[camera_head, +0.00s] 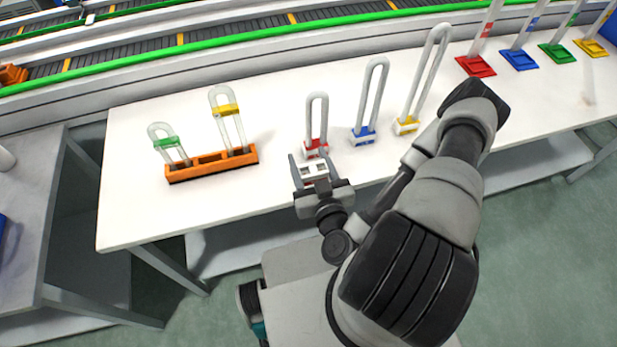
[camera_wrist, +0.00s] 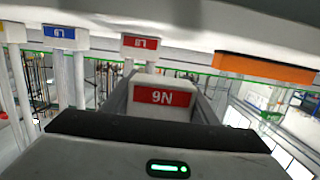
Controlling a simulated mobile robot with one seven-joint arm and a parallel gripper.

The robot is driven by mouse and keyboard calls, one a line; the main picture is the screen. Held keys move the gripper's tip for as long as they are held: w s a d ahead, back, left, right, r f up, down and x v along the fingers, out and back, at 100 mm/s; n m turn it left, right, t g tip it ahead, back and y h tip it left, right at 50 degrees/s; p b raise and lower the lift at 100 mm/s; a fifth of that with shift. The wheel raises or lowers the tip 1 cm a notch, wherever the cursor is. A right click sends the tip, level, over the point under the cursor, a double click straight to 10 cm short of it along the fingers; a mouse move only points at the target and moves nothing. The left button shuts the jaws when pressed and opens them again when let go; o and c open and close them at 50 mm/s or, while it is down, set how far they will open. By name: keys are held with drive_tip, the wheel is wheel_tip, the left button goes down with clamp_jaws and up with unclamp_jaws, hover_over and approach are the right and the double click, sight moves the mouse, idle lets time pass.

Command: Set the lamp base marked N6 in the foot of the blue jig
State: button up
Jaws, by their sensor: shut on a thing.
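My gripper (camera_head: 315,163) is shut on a small white lamp base (camera_head: 314,173) with two dark openings on top. In the wrist view its red label (camera_wrist: 164,97) reads N6 upside down, between the fingers. The base is held at the table's front edge, just before a red-marked stand with a U-shaped tube (camera_head: 317,112). Two blue candidates for the jig show: a blue foot with a tall post (camera_head: 519,59) at the back right, and a blue-marked stand with a U-tube (camera_head: 363,134) right of the red one. I cannot tell which is the jig.
A yellow-marked U-tube stand (camera_head: 406,125) is right of the blue one. Red (camera_head: 475,66), green (camera_head: 558,53) and yellow (camera_head: 591,47) feet flank the far blue foot. An orange rack (camera_head: 212,166) with two U-tubes is at left. A conveyor (camera_head: 150,48) runs behind.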

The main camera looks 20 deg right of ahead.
sight(309, 171)
drive_tip(key=shift+f, duration=2.3)
drive_tip(key=o, duration=1.1)
drive_tip(key=shift+f, duration=0.1)
drive_tip(key=shift+o, duration=0.2)
drive_tip(key=shift+w, duration=0.1)
